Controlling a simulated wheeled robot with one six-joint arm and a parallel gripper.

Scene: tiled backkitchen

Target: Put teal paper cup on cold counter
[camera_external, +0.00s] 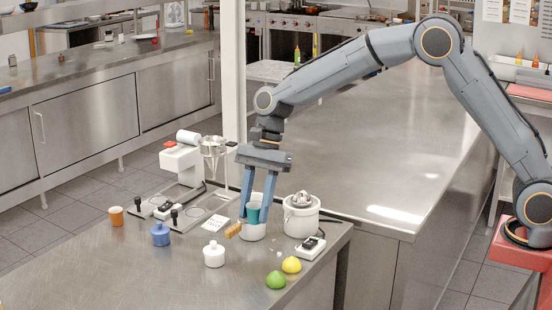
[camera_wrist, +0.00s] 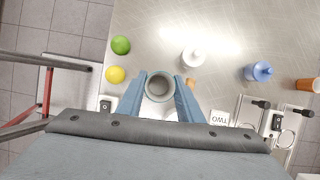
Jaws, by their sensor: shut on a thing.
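The teal paper cup (camera_external: 253,212) is upright between the fingers of my gripper (camera_external: 254,207), which is shut on it. A white round container (camera_external: 252,232) is directly below the cup; I cannot tell whether the cup touches it or sits partly inside. In the wrist view my gripper (camera_wrist: 160,82) frames the cup's round grey-looking opening (camera_wrist: 158,87). No counter is labelled cold; a long bare steel counter (camera_external: 370,160) stands behind the near worktop (camera_external: 150,275).
Around the gripper are a white juicer (camera_external: 301,216), a lemon (camera_external: 291,264), a lime (camera_external: 275,280), a white bottle (camera_external: 214,254), a blue bottle (camera_external: 160,234), an orange cup (camera_external: 116,216) and a white machine (camera_external: 180,160). A white post (camera_external: 233,80) rises behind.

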